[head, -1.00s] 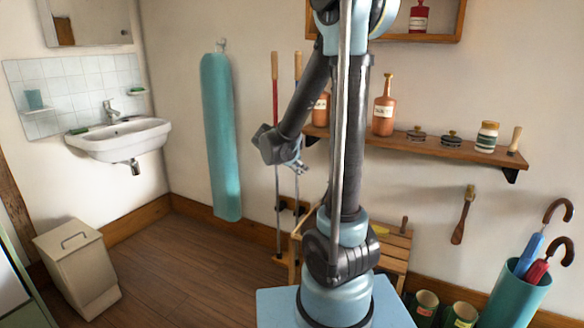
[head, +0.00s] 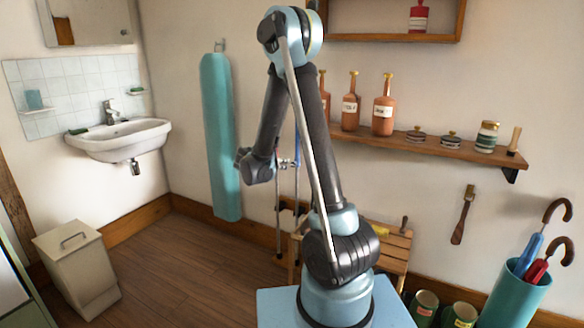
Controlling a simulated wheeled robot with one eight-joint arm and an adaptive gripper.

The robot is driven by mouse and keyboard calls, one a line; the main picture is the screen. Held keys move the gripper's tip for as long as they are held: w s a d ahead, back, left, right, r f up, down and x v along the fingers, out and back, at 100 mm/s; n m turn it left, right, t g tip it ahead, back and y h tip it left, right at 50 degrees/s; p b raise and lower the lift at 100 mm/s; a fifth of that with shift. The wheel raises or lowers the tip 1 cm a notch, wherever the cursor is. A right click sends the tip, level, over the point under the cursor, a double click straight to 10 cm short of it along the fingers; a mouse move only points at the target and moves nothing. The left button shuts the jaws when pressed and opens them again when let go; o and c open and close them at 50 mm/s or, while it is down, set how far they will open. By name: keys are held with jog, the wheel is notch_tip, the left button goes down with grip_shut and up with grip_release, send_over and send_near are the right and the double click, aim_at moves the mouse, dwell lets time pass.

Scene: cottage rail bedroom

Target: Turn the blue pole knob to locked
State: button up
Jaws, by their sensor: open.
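Two thin upright poles stand against the back wall; the left pole (head: 277,215) and the right pole (head: 297,190) show below my arm, which hides their upper parts. A small blue patch shows at the poles beside my wrist; I cannot tell whether it is the blue knob or part of my gripper. My gripper (head: 287,162) is small and partly hidden behind my wrist, in front of or beside the poles. It is open, and nothing shows held in it. Whether it touches a pole, and the knob's setting, cannot be made out.
A long teal padded board (head: 220,140) hangs left of the poles. A shelf (head: 430,146) with bottles and jars is at the right. A slatted wooden stool (head: 392,245), green tins and an umbrella stand (head: 515,292) are below. Floor at left is clear up to a bin (head: 75,265).

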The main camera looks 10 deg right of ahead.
aim_at(293, 164)
jog(key=x, duration=1.4)
jog(key=shift+w+d+f, duration=0.2)
grip_shut()
